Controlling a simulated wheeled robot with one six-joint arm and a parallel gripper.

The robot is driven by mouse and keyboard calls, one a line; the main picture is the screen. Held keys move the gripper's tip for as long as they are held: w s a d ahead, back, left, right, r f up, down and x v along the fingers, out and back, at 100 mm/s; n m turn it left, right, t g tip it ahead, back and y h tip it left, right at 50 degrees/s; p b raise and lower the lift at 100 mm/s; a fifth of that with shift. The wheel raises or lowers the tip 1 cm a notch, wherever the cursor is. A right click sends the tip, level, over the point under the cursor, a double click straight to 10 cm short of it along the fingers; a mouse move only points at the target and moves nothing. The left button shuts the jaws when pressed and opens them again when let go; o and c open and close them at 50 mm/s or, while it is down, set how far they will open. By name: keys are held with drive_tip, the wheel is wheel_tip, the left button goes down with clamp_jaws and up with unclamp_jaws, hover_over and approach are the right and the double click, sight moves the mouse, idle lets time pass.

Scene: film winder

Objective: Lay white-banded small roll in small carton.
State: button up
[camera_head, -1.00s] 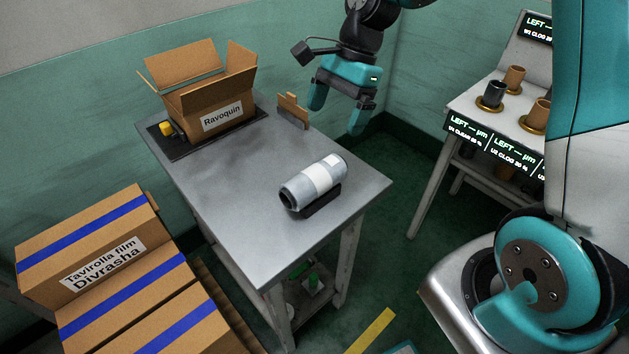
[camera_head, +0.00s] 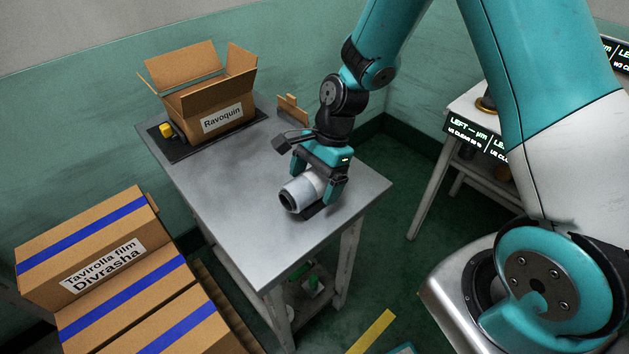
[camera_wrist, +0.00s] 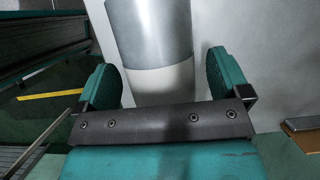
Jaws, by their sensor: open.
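The white-banded small roll (camera_head: 299,193) lies on its side on a dark cradle (camera_head: 313,211) near the front of the grey table. Its grey body (camera_wrist: 151,32) and white band (camera_wrist: 160,82) show in the wrist view. My gripper (camera_head: 322,190) is over the roll with its jaws open. In the wrist view its fingers (camera_wrist: 162,84) stand on either side of the white band, with gaps visible. The small carton (camera_head: 209,108), labelled Ravoquin, stands with its flaps open at the table's far end. Its inside floor is hidden.
The carton stands on a black mat (camera_head: 180,152) beside a yellow knob (camera_head: 166,130). A small brown stand (camera_head: 291,108) is at the table's back edge. Blue-striped cartons (camera_head: 95,240) are at the left. The table's middle (camera_head: 230,185) is clear.

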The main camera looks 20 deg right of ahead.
drive_tip(key=c, duration=1.1)
drive_tip(key=shift+r, duration=0.1)
